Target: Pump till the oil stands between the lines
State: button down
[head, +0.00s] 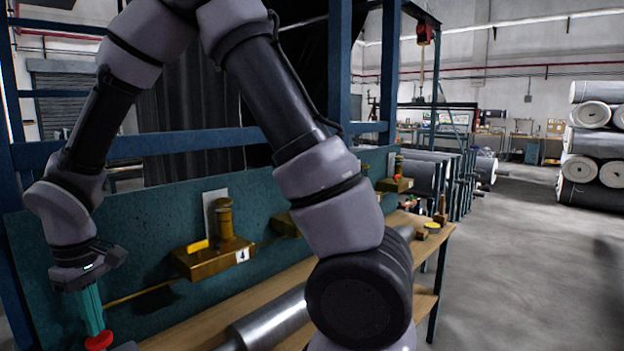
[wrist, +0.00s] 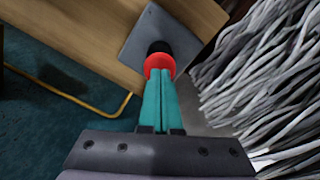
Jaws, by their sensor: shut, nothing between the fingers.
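My gripper (head: 95,325) points down at the lower left in the head view, its teal fingers closed together. In the wrist view the fingertips (wrist: 160,78) are at a red round piece with a black top or centre (wrist: 159,62), on a grey plate (wrist: 150,35). The red piece also shows just below the fingers in the head view (head: 99,341); I cannot tell whether they touch it. A brass box with a cylinder (head: 215,258), tagged 4, is on the teal panel right of my gripper, with a pale strip (head: 209,205) behind it. No oil level or lines can be made out.
A wooden bench (head: 190,332) runs along the teal panel (head: 140,240), with a metal roller (head: 268,322) on it. Another brass unit (head: 395,184) stands farther along; one between is partly hidden by my arm. Stacked grey rolls (head: 592,145) stand right, beyond clear floor.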

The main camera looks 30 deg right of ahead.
jog(key=shift+r, duration=1.85)
